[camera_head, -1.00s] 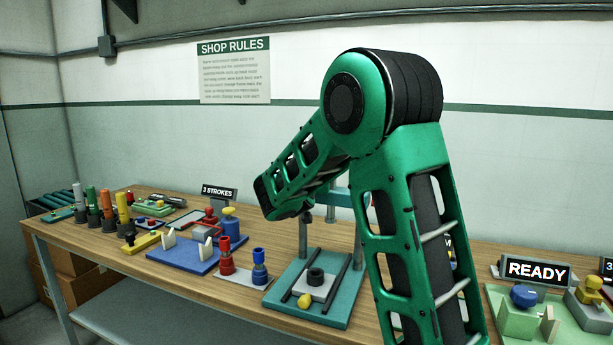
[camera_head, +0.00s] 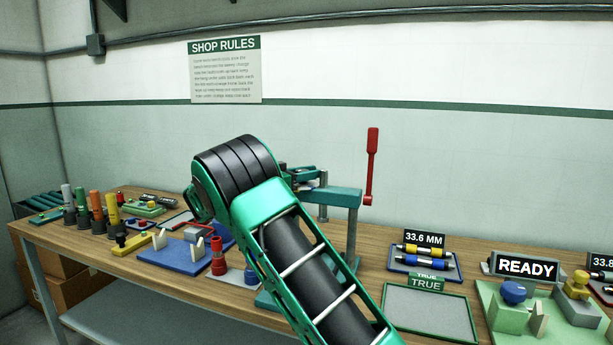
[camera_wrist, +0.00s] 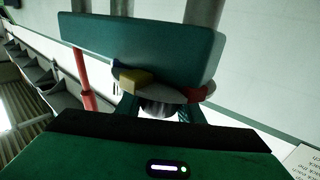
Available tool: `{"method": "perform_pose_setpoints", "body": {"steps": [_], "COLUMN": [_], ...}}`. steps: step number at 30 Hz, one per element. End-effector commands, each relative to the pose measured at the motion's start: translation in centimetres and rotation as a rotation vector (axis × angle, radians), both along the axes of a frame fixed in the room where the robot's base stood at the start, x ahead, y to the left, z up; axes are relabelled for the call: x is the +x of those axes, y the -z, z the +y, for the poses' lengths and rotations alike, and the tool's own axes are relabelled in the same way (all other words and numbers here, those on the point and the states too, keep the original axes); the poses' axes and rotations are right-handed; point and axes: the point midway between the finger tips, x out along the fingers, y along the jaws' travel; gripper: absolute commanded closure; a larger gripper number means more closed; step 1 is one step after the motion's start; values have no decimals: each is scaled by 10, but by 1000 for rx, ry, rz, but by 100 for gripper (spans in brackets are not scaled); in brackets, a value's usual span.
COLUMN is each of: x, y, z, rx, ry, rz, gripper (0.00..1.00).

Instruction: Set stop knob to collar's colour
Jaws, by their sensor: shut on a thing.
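The teal press (camera_head: 345,197) stands on the bench, with a red lever (camera_head: 371,165) at its right. In the wrist view, a round knob plate (camera_wrist: 172,95) sits under the teal press head (camera_wrist: 145,45). The plate has a yellow tab (camera_wrist: 136,78), a red tab at right and a blue one at left. In the head view my arm hides most of the gripper and the press bed. I cannot tell which thing is the collar.
A red post (camera_head: 218,257) stands on a pale board left of my arm, near a blue fixture (camera_head: 182,256). Right of the press are a 33.6 MM sign (camera_head: 424,239), a grey TRUE tray (camera_head: 430,312) and a READY sign (camera_head: 527,267).

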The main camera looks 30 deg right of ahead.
Motion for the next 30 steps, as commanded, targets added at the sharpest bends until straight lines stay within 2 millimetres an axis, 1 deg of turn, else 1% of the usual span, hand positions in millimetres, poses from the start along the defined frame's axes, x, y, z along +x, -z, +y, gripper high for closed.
{"method": "perform_pose_setpoints", "body": {"steps": [1,12,30], "x": [2,-5,-11], "y": [1,1,0], "z": [2,1,2], "rx": [-3,-4,-9], "ry": [22,189,404], "rz": [1,1,5], "gripper": [89,89,89]}}
